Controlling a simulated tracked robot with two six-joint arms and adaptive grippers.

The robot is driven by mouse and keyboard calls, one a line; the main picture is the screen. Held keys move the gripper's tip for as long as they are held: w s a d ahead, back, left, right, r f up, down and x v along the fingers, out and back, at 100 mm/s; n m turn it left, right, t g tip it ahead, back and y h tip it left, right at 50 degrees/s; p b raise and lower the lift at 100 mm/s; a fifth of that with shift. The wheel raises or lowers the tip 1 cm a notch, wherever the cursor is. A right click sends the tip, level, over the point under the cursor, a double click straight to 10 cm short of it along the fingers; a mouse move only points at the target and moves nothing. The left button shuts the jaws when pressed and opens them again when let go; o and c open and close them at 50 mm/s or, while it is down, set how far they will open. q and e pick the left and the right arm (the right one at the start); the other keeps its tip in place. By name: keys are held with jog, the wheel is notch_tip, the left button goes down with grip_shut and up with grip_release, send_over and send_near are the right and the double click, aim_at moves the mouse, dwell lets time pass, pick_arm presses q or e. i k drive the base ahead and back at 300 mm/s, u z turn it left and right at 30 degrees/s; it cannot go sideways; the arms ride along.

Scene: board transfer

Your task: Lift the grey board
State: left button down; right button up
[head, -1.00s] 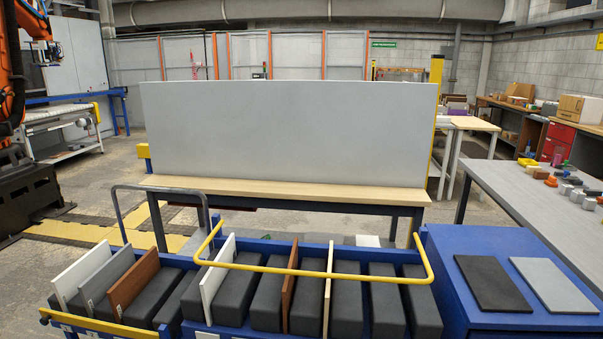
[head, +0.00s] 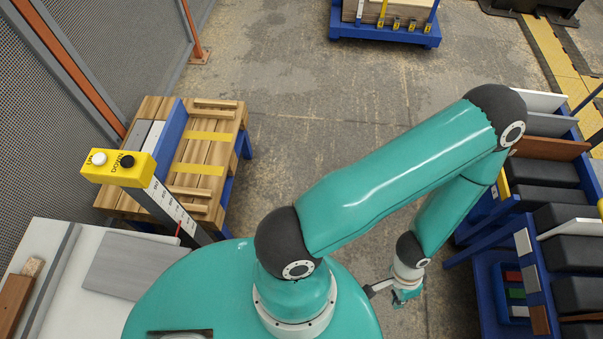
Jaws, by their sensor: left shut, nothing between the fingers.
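A grey board (head: 130,266) lies flat on a white surface at the lower left. Another grey board (head: 550,124) stands in the slotted rack at the right edge, between a white board (head: 536,101) and a brown board (head: 552,148). I cannot tell which grey one the task means. My left gripper (head: 405,298) hangs low over the floor at lower centre, shut and empty, left of the rack and apart from both boards. My right gripper is not in view.
A wooden pallet (head: 207,150) with yellow strips stands at the left. A yellow button box (head: 118,166) on a post stands before it. A mesh fence (head: 75,65) lines the left. A blue cart (head: 384,36) stands at the back. The floor between is clear.

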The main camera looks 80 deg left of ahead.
aim_at(122, 266)
jog(key=z, duration=0.25)
jog(key=i, duration=0.2)
jog(key=u, duration=2.3)
jog(key=i, duration=0.15)
jog(key=u, duration=2)
jog(key=k, duration=1.45)
jog(key=u, duration=0.6)
jog(key=i, duration=1)
